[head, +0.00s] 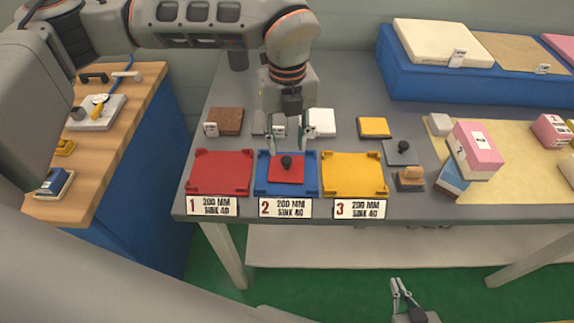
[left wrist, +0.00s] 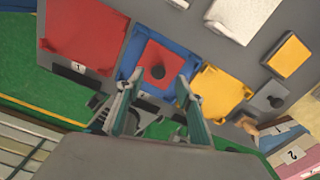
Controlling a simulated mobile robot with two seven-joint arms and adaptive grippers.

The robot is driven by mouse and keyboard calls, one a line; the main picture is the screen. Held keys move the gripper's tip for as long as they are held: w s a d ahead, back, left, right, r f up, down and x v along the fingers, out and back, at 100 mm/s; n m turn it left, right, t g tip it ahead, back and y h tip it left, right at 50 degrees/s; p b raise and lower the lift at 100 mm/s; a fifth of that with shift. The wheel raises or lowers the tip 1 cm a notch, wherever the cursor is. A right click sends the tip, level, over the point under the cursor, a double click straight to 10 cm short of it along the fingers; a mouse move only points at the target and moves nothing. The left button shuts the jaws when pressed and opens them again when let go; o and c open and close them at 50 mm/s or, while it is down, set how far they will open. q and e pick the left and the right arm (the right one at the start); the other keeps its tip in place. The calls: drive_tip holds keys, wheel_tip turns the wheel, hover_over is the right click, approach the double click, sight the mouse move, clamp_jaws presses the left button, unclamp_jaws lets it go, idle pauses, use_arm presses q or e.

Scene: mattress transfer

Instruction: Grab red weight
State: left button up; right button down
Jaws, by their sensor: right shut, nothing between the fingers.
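The red weight (head: 276,176), a red square plate with a dark round knob, sits in the blue tray (head: 261,186) labelled 2. In the left wrist view the red weight (left wrist: 148,84) lies ahead, just beyond the fingers, in the blue tray (left wrist: 130,62). My left gripper (head: 291,144) is open and empty, pointing down behind and above the knob in the head view. It also shows in the left wrist view (left wrist: 158,102), with its fingers apart and nothing between them. My right gripper (head: 402,288) is shut and empty, low in front of the table.
A red tray (head: 221,170) and a yellow tray (head: 353,174) flank the blue one. Brown, white and yellow blocks stand behind. A grey weight (head: 402,153) and a wooden-handled block (head: 410,179) sit to the right. Pink boxes (head: 478,149) stand further right.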

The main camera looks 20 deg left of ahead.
sight(287, 159)
use_arm(q)
drive_tip(key=shift+s+f, duration=0.15)
drive_tip(key=shift+f, duration=0.95)
drive_tip(key=shift+s+f, duration=0.15)
drive_tip(key=shift+f, duration=0.9)
clamp_jaws()
drive_tip(key=shift+r, duration=0.15)
